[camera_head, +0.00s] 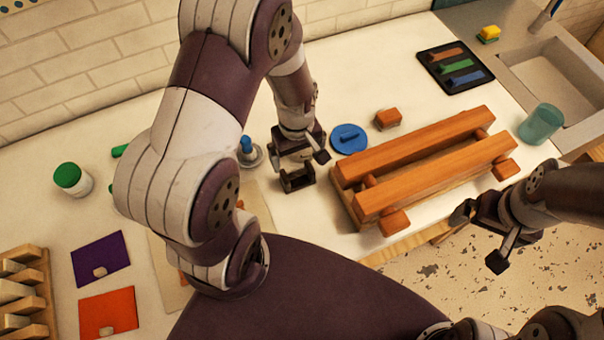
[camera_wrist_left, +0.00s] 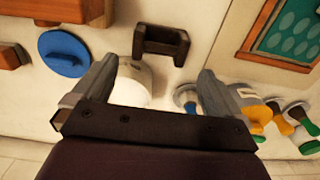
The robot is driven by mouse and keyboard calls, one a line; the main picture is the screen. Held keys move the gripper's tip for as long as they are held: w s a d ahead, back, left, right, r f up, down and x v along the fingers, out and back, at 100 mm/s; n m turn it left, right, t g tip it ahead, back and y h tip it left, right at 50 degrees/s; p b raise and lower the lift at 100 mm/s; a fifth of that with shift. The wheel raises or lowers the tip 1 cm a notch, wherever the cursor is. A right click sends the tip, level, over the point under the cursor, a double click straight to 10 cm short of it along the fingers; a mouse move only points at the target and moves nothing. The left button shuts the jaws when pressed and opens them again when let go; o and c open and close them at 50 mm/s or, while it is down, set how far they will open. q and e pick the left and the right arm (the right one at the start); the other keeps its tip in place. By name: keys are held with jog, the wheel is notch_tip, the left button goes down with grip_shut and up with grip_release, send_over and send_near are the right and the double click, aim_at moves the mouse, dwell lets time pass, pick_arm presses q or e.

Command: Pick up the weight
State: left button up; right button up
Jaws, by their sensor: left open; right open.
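My left gripper (camera_head: 299,162) points down at the counter, open and empty, beside a dark U-shaped bracket (camera_head: 297,180). In the left wrist view the bracket (camera_wrist_left: 160,42) lies just beyond the open fingers (camera_wrist_left: 158,76). A pale grey-white cylinder (camera_wrist_left: 132,84) shows between the fingers, nearer the left one; it may be the weight. The gripper hides it in the head view. A metal disc with a blue knob (camera_head: 248,151) stands left of the gripper and shows by the right finger (camera_wrist_left: 187,96). My right gripper (camera_head: 480,238) is open and empty, beyond the counter's front edge.
An orange-beamed wooden rack (camera_head: 425,165) stands close right of my left gripper. A blue disc (camera_head: 349,138) and an orange block (camera_head: 388,118) lie behind it. A green-lidded jar (camera_head: 73,179) and coloured cards (camera_head: 101,259) are left. A teal cup (camera_head: 541,123) stands near the sink.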

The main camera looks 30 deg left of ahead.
aim_at(297, 173)
pick_arm(q)
notch_tip(297, 173, down, 9)
jog(key=shift+s+r+p, duration=0.1)
jog(key=shift+r+p, duration=0.05)
jog(key=shift+p, duration=0.75)
jog(key=shift+f, duration=0.5)
jog(key=c, duration=1.3)
jog(key=shift+c, duration=1.2)
